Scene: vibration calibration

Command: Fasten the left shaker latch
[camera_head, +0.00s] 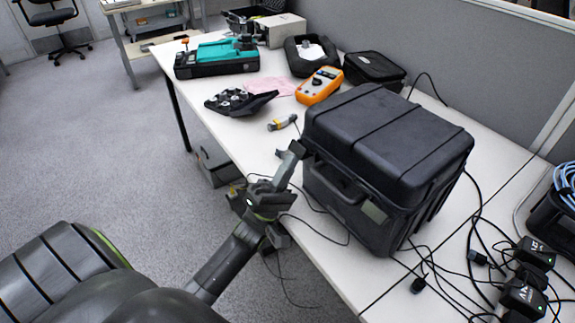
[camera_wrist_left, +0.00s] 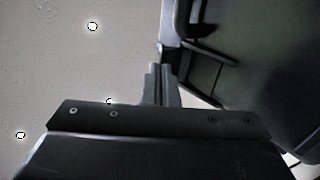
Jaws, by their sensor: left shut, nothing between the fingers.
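The shaker is a big black hard case (camera_head: 385,135) on the white table, and its lid is down on its body. Its front side has a handle (camera_head: 340,185) and a pale label. A small dark piece that looks like the left latch (camera_head: 308,152) sits at the case's left front corner, under the lid rim; its state is too small to tell. My left gripper (camera_head: 290,160) is shut and empty just left of that corner. In the left wrist view the shut fingers (camera_wrist_left: 160,85) point toward the case (camera_wrist_left: 250,75), by its handle (camera_wrist_left: 212,52). I cannot tell whether they touch it.
Cables and black adapters (camera_head: 525,295) lie to the right. The table's front edge runs under my arm.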

